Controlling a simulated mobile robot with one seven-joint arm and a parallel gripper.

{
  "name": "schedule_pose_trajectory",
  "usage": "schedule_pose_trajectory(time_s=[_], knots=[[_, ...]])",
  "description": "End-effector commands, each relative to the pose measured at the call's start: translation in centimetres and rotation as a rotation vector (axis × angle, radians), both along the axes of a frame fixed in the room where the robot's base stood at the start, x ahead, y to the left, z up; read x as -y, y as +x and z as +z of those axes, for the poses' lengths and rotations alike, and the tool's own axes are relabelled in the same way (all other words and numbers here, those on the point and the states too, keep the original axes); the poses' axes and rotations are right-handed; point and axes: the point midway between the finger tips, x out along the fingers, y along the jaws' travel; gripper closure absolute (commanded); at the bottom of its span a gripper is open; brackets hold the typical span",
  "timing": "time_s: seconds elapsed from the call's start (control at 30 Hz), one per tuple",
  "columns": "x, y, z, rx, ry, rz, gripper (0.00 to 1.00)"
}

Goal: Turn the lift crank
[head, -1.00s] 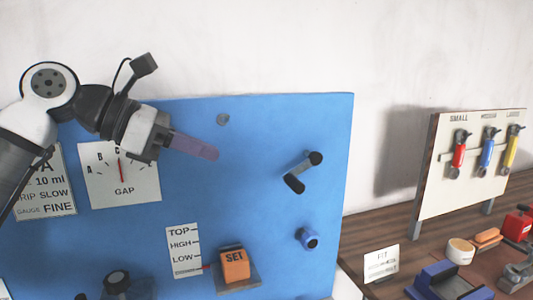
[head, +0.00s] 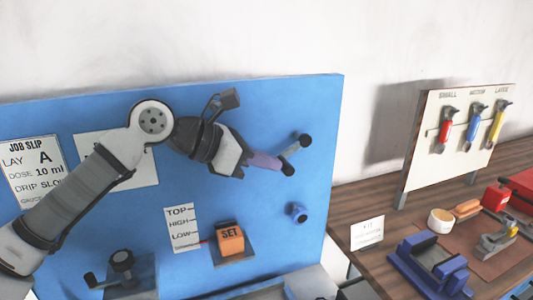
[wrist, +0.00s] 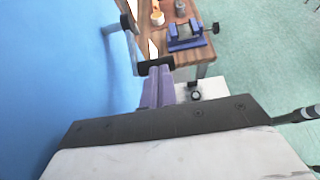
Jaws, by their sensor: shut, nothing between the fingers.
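A crank with a grey arm and dark ends (head: 303,140) sits at the upper right of the blue panel. Its lower dark end is by my fingertips. My gripper (head: 277,164), with purple fingers, is shut and empty, and its tips are at or just beside that lower end; contact is unclear. In the wrist view my purple fingers (wrist: 157,87) point away, and a dark bar (wrist: 156,65) lies across their tips. A second crank (head: 122,259) stands at the panel's lower left. No label shows which one is the lift crank.
An orange SET block (head: 230,239) stands beside a TOP/HIGH/LOW scale (head: 182,228) with a red pointer near LOW. A wooden bench (head: 345,197) at right carries a tool board and a blue fixture (head: 430,262).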

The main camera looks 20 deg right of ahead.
Motion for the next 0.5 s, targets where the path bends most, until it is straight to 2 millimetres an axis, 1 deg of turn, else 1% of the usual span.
schedule_pose_trajectory(time_s=[0.5], knots=[[0.17, 0.0, -0.47, 0.0, -0.018, -0.001, 1.0]])
